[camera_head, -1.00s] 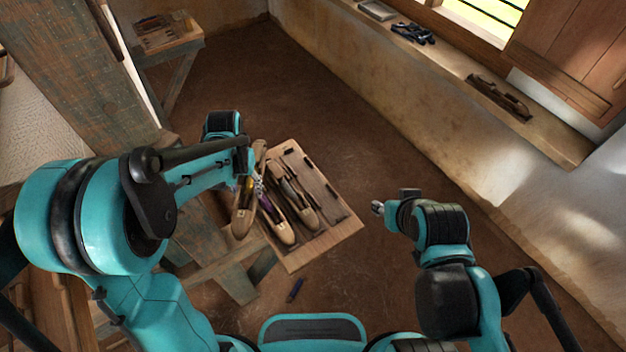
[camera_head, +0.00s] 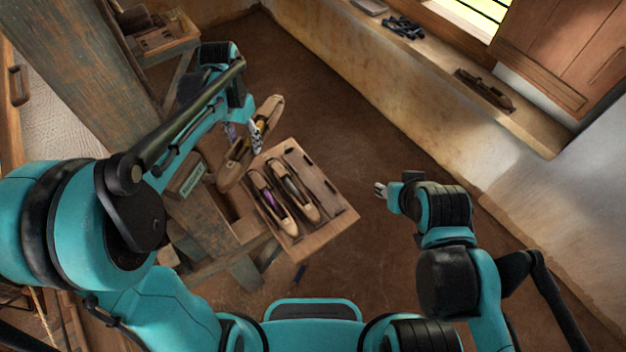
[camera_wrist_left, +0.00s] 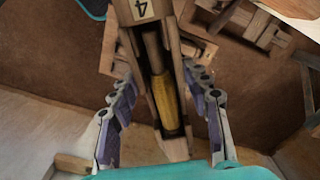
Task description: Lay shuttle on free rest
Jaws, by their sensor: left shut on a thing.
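My left gripper (camera_head: 247,138) is shut on a wooden shuttle (camera_head: 231,177) with a yellow bobbin, held tilted beside the upper left of the rest board. In the left wrist view the shuttle (camera_wrist_left: 173,148) lies between the fingers (camera_wrist_left: 160,100), with a label "4" on it. The wooden rest board (camera_head: 325,222) has two shuttles side by side on its left part: one with a purple bobbin (camera_head: 268,199) and one with a greyish bobbin (camera_head: 297,195). The rests on its right part are bare. My right gripper (camera_head: 381,189) is apart from the board, its fingers too small to judge.
A wooden loom frame (camera_head: 95,65) stands at the left. A small labelled box (camera_head: 188,180) is near the board. A windowsill (camera_head: 440,65) at the right carries a dark shuttle-like piece (camera_head: 485,90) and dark items (camera_head: 403,28). The floor between board and wall is clear.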

